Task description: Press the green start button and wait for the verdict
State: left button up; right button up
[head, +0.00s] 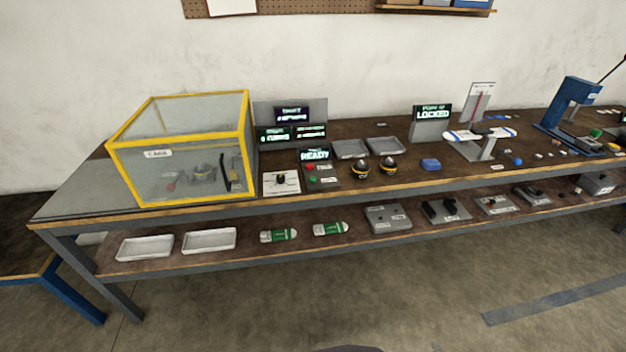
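The green start button (312,180) sits on a small grey control box on the bench, left of the middle of the head view. A red button (310,167) is just behind it. Above the buttons a small screen (314,155) reads "READY" in light letters. Left of this box stands a clear enclosure with a yellow frame (180,146). A small drone-like device (202,172) shows dimly through its front panel, which has a black handle. Neither of my grippers is in view.
A white panel with a black knob (281,182) lies between enclosure and buttons. Two black-and-yellow round parts (388,166) stand right of the buttons. Screens (293,115) stand behind. Farther right are a "LOCKED" screen (432,113) and a blue press (571,107). The lower shelf holds trays.

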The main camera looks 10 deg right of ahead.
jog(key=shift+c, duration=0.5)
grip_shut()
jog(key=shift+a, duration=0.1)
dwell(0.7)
